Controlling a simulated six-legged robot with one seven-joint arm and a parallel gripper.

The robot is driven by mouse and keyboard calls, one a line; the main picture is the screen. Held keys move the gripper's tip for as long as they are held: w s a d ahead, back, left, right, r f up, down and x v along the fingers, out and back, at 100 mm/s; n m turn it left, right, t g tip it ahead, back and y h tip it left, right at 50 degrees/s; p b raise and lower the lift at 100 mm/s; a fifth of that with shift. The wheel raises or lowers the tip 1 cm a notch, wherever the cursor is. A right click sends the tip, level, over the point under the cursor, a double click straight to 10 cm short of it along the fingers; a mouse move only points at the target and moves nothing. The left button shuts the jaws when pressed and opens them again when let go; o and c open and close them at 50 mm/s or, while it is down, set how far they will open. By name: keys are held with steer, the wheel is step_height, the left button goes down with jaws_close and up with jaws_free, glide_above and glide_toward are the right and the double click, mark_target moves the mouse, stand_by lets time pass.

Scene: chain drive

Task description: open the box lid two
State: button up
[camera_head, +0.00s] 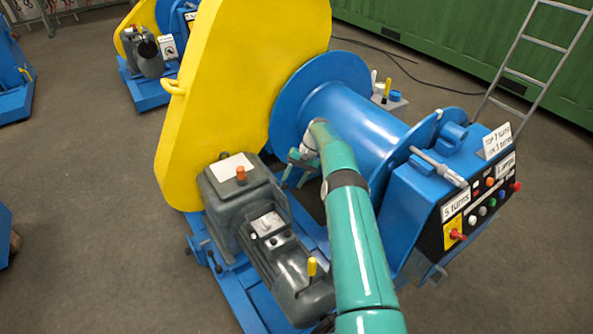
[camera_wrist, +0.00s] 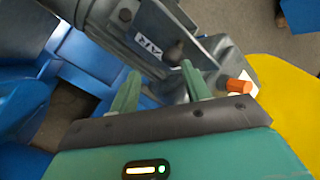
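A dark grey motor housing with a box-shaped top (camera_head: 240,190) stands in front of the yellow chain guard in the head view. An orange knob (camera_head: 240,173) and a white label sit on it. A smaller grey box with a pale lid (camera_head: 268,224) is on the motor's side. I cannot tell which is lid two. My gripper (camera_head: 294,176) is right of the housing, near the blue drum, fingers pointing down. In the wrist view my gripper (camera_wrist: 161,70) is open and empty.
The yellow chain guard (camera_head: 240,80) rises behind the motor. A blue drum (camera_head: 350,115) and a blue control box with buttons (camera_head: 470,205) stand to the right. Grey floor is free to the left.

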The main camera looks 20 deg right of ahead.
steer(key=shift+v, duration=2.55)
steer(key=shift+a+r, duration=0.15)
steer(key=shift+r, duration=0.05)
steer(key=shift+w, duration=0.1)
